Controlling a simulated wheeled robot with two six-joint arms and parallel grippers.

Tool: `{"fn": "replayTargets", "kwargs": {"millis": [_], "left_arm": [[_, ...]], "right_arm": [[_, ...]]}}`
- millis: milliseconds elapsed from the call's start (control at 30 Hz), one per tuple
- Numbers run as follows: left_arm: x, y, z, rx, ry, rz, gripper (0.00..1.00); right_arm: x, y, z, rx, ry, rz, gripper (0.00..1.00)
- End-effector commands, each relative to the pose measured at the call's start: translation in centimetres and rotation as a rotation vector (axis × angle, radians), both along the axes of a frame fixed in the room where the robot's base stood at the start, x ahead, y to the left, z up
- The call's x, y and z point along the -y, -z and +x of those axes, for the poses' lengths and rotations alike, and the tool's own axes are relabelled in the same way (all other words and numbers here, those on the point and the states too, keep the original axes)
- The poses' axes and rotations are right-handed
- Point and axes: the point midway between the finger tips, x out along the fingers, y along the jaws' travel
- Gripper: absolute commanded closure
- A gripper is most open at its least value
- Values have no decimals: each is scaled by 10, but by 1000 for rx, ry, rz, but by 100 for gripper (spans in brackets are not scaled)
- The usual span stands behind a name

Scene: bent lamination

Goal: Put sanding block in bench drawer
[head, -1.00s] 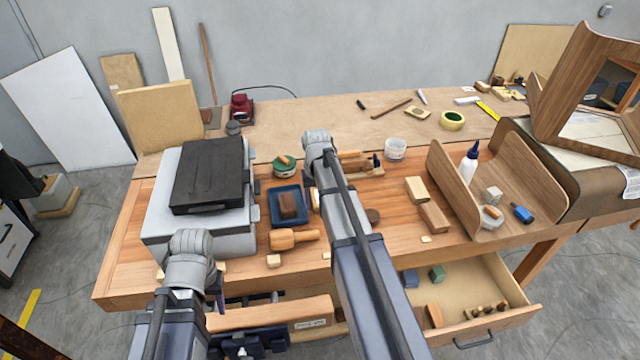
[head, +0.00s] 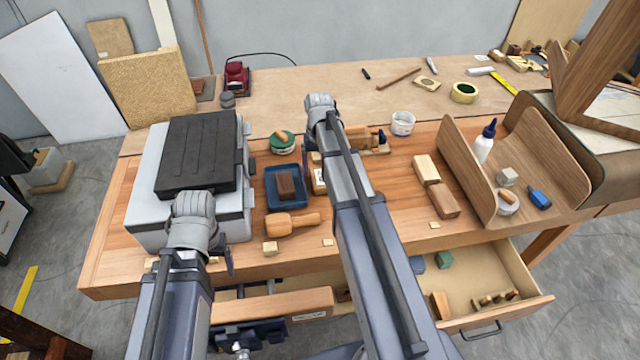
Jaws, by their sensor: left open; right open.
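Which piece is the sanding block is not certain. A brown block (head: 287,186) lies in a blue tray (head: 271,204), and a pale labelled block (head: 319,181) sits just right of the tray, partly hidden by my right arm. My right gripper (head: 309,162) is open, pointing down beside the labelled block, mostly hidden behind its own wrist. My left gripper (head: 224,262) is open near the front edge of the bench, in front of the grey case, largely hidden by its arm. The bench drawer (head: 535,299) at the right is pulled open and holds several small blocks.
A grey case with a black lid (head: 198,155) stands at the left. A wooden mallet (head: 292,224) lies before the tray. Two wooden blocks (head: 443,200) and a curved wooden piece (head: 466,172) stand at the right.

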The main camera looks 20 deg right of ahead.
Motion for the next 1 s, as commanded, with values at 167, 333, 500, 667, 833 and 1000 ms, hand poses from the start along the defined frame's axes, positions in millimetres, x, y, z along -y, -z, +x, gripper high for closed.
{"fn": "replayTargets", "kwargs": {"millis": [167, 333, 500, 667, 833, 1000], "left_arm": [[0, 4, 0, 0, 0, 0, 18], [0, 21, 0, 0, 0, 0, 18], [0, 42, 0, 0, 0, 0, 18], [0, 53, 0, 0, 0, 0, 18], [0, 51, 0, 0, 0, 0, 18], [0, 51, 0, 0, 0, 0, 18]], "right_arm": [[1, 4, 0, 0, 0, 0, 15], [2, 21, 0, 0, 0, 0, 15], [4, 43, 0, 0, 0, 0, 15], [3, 53, 0, 0, 0, 0, 15], [3, 51, 0, 0, 0, 0, 15], [3, 51, 0, 0, 0, 0, 26]]}}
